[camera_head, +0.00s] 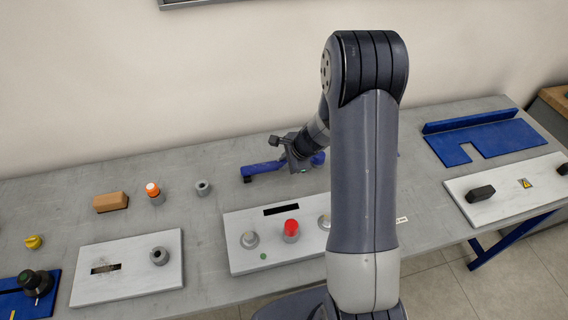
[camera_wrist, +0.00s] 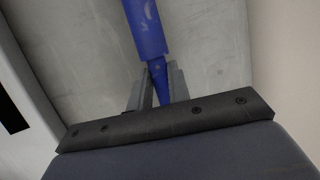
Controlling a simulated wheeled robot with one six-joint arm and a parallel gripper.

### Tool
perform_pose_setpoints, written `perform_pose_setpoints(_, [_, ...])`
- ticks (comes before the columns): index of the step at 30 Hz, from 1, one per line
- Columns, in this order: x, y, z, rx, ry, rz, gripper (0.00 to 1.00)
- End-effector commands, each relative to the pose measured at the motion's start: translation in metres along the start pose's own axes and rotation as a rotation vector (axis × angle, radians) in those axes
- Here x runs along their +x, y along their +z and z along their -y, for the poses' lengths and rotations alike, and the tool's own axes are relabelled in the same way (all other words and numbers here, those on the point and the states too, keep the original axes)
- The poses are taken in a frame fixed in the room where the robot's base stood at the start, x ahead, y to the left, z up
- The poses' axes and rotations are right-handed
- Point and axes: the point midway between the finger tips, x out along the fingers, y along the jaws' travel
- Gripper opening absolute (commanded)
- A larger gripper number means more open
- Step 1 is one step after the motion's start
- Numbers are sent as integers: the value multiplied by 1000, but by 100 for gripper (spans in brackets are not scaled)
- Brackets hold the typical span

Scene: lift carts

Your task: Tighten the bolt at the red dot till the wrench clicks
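A blue bar-shaped tool, which looks like the wrench (camera_head: 262,168), lies along or just above the bench behind the white plate. My gripper (camera_head: 301,163) is at its right part. In the wrist view the blue bar (camera_wrist: 147,28) runs down between the two fingers of my gripper (camera_wrist: 162,80), which appear closed against its narrow part. On the white plate (camera_head: 240,219) stand a grey bolt (camera_head: 250,240), a red-topped one (camera_head: 291,230) and another grey one (camera_head: 324,222) partly behind my arm. No separate red dot shows; a small green dot (camera_head: 263,256) is at the front.
To the left are a wooden block (camera_head: 110,202), an orange-topped piece (camera_head: 154,192), a grey ring (camera_head: 203,187) and another white plate (camera_head: 125,272). A blue fixture (camera_head: 490,138) and a plate with black handles (camera_head: 510,190) are at right. My arm hides the bench's middle right.

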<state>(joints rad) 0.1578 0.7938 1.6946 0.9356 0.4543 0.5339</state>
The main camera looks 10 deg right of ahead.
Motion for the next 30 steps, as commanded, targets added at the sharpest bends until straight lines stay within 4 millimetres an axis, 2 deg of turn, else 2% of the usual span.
perform_pose_setpoints(1, [0,0,0,0,0,0,10])
perform_pose_setpoints(5, [0,0,0,0,0,0,0])
perform_pose_setpoints(20, [-2,0,1,0,-2,0,0])
perform_pose_setpoints(23, [-8,2,5,-2,-4,0,0])
perform_pose_setpoints(30, [-45,14,23,-3,-7,-1,0])
